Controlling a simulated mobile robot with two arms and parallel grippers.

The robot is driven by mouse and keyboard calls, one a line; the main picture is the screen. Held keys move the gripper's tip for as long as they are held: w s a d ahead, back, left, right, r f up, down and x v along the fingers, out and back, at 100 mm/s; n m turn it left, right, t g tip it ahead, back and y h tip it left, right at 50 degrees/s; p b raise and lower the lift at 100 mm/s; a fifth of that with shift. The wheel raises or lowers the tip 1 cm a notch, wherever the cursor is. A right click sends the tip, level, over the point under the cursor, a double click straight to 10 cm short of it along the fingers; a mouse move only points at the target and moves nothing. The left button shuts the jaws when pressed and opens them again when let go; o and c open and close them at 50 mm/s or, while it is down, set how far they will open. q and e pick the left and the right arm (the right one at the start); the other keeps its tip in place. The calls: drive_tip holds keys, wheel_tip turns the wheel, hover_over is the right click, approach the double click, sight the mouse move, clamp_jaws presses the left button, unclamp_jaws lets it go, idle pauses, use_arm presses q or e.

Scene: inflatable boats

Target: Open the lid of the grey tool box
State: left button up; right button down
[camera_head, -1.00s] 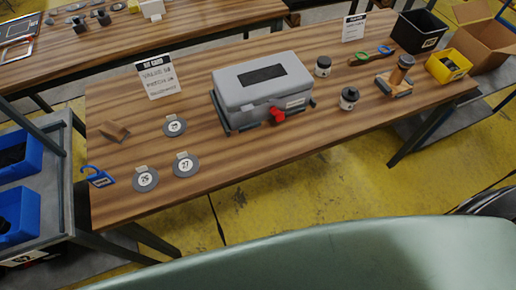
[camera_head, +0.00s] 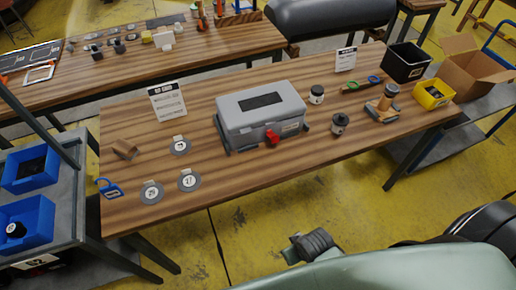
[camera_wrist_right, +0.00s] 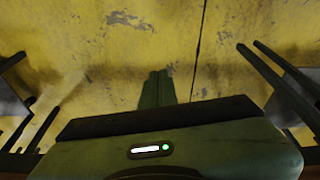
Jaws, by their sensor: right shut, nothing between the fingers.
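The grey tool box (camera_head: 262,122) stands on the wooden table in the head view, to the right of the middle of its left half. Its lid (camera_head: 240,101) is down and has a dark panel on top. A red latch (camera_head: 272,137) sits on its front side. My right gripper (camera_wrist_right: 157,75) shows in the right wrist view with its two green fingers together and empty, over yellow floor. The tool box is not in that view. My left gripper is in neither view.
A shelf with blue bins (camera_head: 27,170) stands left.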

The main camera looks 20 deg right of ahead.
drive_tip(key=w+r+t+p, duration=0.15)
drive_tip(key=w+r, duration=0.25)
drive_tip(key=r, duration=0.5)
drive_tip(key=w+r+t+p, duration=0.15)
drive_tip(key=w+r, duration=0.25)
drive_tip(key=r, duration=0.4)
drive_tip(key=w+a+t+b, duration=0.1)
drive_tip(key=w+t+b, duration=0.1)
drive_tip(key=w, duration=0.5)
drive_tip(key=w+a+m+t+b, duration=0.1)
drive_tip(key=w+t+b, duration=0.1)
drive_tip(key=w, duration=0.6)
drive_tip(key=w+a+t+b, duration=0.1)
drive_tip(key=w+t+b, duration=0.1)
drive_tip(key=w, duration=0.6)
drive_tip(key=shift+w+f+m+t, duration=0.1)
drive_tip(key=shift+f+m+t, duration=0.2)
drive_tip(key=shift+f+t, duration=0.1)
drive_tip(key=shift+w+a+r, duration=0.1)
drive_tip(key=shift+w+r, duration=0.05)
drive_tip(key=shift+w, duration=0.85)
drive_tip(key=shift+w+r, duration=0.1)
drive_tip(key=shift+w, duration=0.85)
